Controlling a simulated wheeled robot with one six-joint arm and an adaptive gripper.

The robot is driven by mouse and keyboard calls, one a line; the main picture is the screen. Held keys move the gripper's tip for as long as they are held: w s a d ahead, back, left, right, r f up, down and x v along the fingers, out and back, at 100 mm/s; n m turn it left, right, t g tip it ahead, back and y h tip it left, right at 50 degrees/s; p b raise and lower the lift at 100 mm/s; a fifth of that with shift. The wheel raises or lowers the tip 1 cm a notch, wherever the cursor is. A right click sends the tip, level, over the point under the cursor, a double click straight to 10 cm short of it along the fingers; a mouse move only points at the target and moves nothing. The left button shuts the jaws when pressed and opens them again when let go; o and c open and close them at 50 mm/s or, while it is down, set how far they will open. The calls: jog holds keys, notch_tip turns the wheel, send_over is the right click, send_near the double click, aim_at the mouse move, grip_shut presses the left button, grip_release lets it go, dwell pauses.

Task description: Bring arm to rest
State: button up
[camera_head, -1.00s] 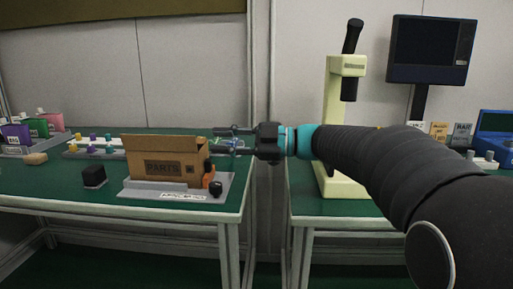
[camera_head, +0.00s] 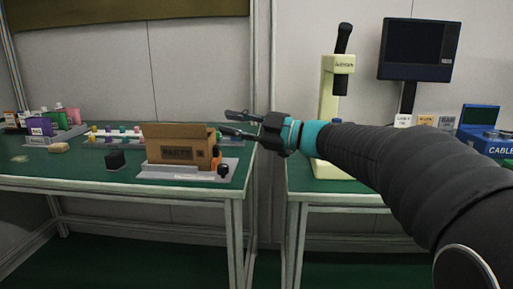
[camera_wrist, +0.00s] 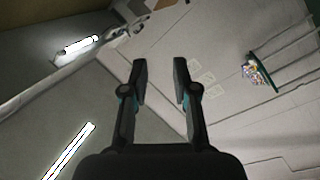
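My gripper (camera_head: 232,122) is held up in the head view, above the right end of the left green bench and near the gap between the two benches. Its fingers point left and are spread apart with nothing between them. In the wrist view the two fingers (camera_wrist: 160,80) also stand apart and empty, facing the wall and lit ceiling lamps. My arm stretches in from the right, in front of part of the right bench.
The left bench (camera_head: 80,176) holds a cardboard parts box (camera_head: 178,153), a black block (camera_head: 115,160) and several small bottles. The right bench (camera_head: 340,199) holds a cream microscope-like stand (camera_head: 330,95), a monitor (camera_head: 418,50) and a blue case (camera_head: 482,118). Green floor lies in front.

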jog(key=w+d+r+m+t+h, duration=0.2)
jog(key=d+r+m+t+h, duration=0.3)
jog(key=d+m+t, duration=0.4)
jog(key=s+d+f+m+t+h+p, duration=0.15)
jog(key=s+d+f+m+h, duration=0.35)
jog(key=d+f+m+h, duration=0.5)
jog(key=s+d+f+m+g+h, duration=0.1)
jog(key=s+f+m+g, duration=0.1)
jog(key=s+f+g, duration=0.3)
jog(key=s+f+m+g+h+p, duration=0.1)
jog(key=s+f+g, duration=0.5)
jog(key=s+f, duration=0.8)
jog(key=s+m, duration=0.1)
jog(key=s, duration=0.5)
jog(key=shift+d+h, duration=0.4)
